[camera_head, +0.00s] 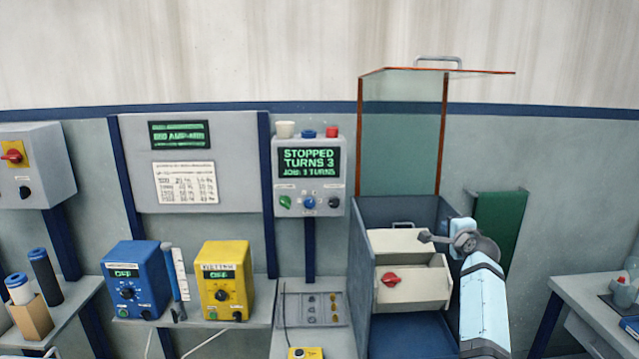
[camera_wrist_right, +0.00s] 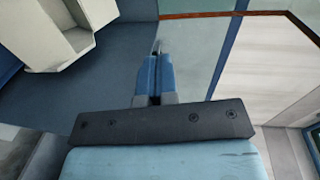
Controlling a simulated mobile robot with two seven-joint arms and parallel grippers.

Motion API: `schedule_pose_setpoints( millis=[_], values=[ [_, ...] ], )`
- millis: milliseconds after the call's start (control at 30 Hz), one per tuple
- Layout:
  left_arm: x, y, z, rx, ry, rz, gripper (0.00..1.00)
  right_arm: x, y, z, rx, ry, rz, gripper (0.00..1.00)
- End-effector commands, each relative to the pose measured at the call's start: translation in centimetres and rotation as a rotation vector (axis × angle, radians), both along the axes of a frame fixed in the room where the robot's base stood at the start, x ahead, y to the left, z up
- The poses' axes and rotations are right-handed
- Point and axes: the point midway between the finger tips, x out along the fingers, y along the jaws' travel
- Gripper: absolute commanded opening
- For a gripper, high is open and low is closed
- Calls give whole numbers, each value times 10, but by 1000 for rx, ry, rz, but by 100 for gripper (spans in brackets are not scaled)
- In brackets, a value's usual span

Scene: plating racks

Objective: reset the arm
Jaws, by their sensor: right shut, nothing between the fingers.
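My right gripper (camera_head: 428,237) reaches in from the lower right, in front of the blue open-fronted cabinet (camera_head: 410,332). It points left, near the upper right part of a cream box (camera_head: 420,285) with a red knob (camera_head: 390,279). I cannot tell whether it touches the box. In the right wrist view the two blue fingers (camera_wrist_right: 157,68) are together with nothing between them. The cream box (camera_wrist_right: 50,52) shows there at the upper left, apart from the fingers. My left gripper is not in view.
A clear orange-edged cover (camera_head: 402,140) stands raised above the cabinet. A control panel (camera_head: 309,178) reads "STOPPED TURNS 3". A blue unit (camera_head: 137,285) and a yellow unit (camera_head: 226,285) sit on the left shelf. A green board (camera_head: 500,225) and a side table (camera_head: 590,300) are on the right.

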Motion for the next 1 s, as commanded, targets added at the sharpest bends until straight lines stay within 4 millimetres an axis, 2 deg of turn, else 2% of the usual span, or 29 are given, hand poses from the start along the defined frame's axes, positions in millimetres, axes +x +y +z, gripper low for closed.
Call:
schedule_pose_setpoints(
  millis=[33, 300, 700, 1000],
  values=[
    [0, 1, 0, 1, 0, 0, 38, -4, -15, -2, -58, 4, -6, 0],
    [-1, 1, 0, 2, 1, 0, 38, -23, -60, -18, -355, 43, 8, 0],
    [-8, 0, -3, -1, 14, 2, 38, -61, -97, -74, -748, 152, 95, 0],
    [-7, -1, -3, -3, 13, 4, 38, -54, -101, -50, -1266, 58, 88, 0]
  ],
)
